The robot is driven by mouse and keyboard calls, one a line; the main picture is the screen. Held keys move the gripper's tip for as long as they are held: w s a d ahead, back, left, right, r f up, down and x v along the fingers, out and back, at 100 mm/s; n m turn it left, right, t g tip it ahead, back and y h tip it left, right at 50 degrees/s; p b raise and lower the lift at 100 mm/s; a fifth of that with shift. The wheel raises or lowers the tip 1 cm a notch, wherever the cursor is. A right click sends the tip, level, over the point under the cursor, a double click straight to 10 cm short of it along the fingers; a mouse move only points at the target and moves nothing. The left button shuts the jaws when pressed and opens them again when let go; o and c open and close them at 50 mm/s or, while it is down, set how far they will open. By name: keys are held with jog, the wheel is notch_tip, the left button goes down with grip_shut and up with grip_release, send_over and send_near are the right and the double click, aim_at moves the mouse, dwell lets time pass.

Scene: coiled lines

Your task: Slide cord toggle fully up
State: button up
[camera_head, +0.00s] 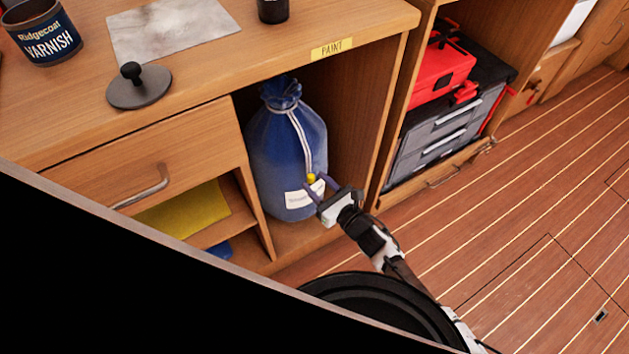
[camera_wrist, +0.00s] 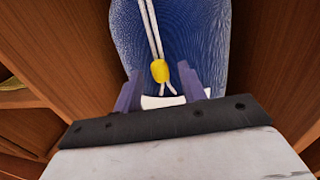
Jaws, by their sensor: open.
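A blue drawstring bag (camera_head: 285,140) stands upright in the open cupboard bay, its neck gathered at the top. A white double cord (camera_head: 302,138) runs from the neck down the front of the bag. The yellow cord toggle (camera_head: 311,178) sits low on the cord, just above the white label (camera_head: 304,196). In the wrist view the toggle (camera_wrist: 160,71) has short cord ends below it. My gripper (camera_head: 319,184) is open at the bag's front. Its two purple fingers (camera_wrist: 160,86) stand on either side of the toggle, with gaps showing, and do not grip it.
The bay's wooden side walls stand close on both sides of the bag. The counter (camera_head: 215,75) above holds a varnish tin (camera_head: 45,35) and a grey knobbed disc (camera_head: 139,87). A red toolbox (camera_head: 440,72) is in the right bay. The floor at right is clear.

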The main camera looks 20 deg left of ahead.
jog(key=shift+x, duration=0.8)
grip_shut()
